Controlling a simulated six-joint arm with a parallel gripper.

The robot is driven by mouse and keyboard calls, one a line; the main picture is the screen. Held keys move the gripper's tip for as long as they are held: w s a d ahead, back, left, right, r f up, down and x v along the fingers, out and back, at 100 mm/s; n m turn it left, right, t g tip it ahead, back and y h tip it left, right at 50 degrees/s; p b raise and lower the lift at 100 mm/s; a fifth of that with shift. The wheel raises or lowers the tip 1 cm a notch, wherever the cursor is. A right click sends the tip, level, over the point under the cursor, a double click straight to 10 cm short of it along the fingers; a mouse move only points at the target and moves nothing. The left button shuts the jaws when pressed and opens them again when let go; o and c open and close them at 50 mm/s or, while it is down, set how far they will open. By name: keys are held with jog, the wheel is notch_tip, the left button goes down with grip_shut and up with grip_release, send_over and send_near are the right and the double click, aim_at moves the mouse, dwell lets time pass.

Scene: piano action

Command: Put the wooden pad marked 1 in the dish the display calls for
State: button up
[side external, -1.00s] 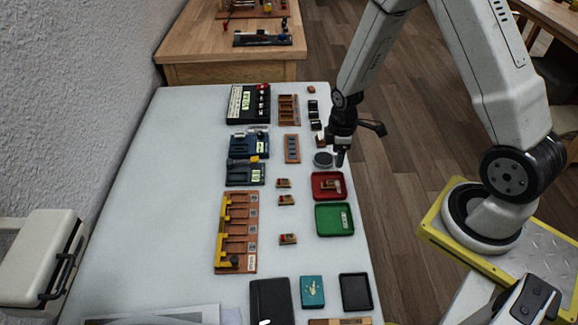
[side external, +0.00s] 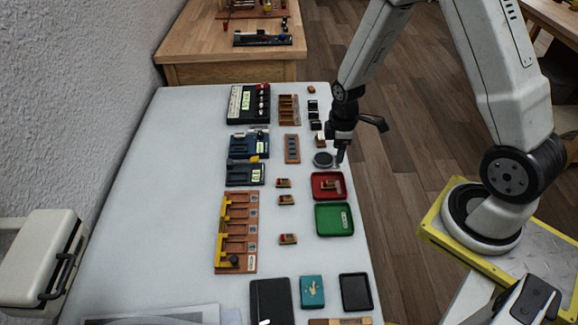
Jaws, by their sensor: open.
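The red dish (side external: 316,190) holds a small wooden piece (side external: 328,184). The green dish (side external: 334,220) stands just in front of it, with a pale label inside. Small wooden pads with red parts lie left of the dishes: one (side external: 283,183), a second (side external: 287,200) and a third (side external: 288,239). Their marks are too small to read. Small lit displays (side external: 246,100) show on the dark devices, unreadable here.
A wooden rack with yellow parts (side external: 236,232) stands left of the pads. A black tray (side external: 355,292), a teal box (side external: 312,291) and a dark notebook (side external: 271,302) lie in front.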

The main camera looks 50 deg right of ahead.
jog(key=s+a+r+m+t, duration=0.1)
jog(key=s+a+r+m, duration=0.2)
jog(key=r, duration=0.3)
jog(key=s+a+r+m+t, duration=0.1)
jog(key=s+a+r+m, duration=0.2)
jog(key=a+r+m, duration=0.2)
jog(key=shift+s+a+r+m+t, duration=0.2)
jog(key=shift+s+r+m+t, duration=0.15)
jog(key=shift+r, duration=0.6)
